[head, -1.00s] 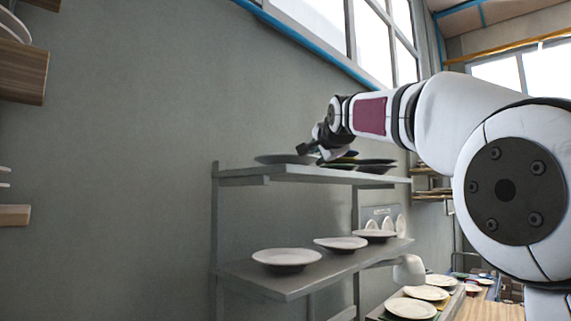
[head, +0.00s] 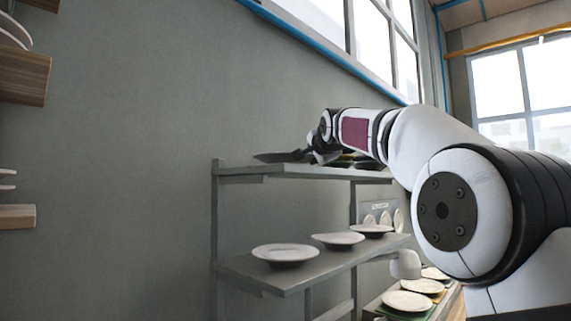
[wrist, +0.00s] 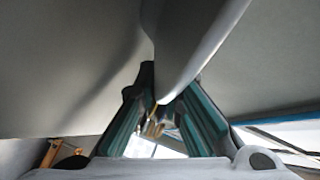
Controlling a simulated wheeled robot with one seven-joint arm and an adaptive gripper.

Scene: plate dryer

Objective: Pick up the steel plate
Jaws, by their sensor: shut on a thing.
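The steel plate (head: 270,157) is a grey, flat plate at the left end of the top shelf in the head view. My gripper (head: 308,155) is at the plate's right side. In the wrist view the plate (wrist: 192,40) comes down between the two fingers of my gripper (wrist: 163,103), which are shut on its rim. The plate looks slightly tilted at the shelf's level. I cannot tell whether it still touches the shelf. The plate's right edge is hidden by the gripper in the head view.
The top shelf (head: 240,171) holds more dark and coloured plates (head: 352,160) to the right, partly behind my arm. White plates (head: 286,254) stand on the lower shelf (head: 265,277). The wall is close behind. The space left of the shelves is free.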

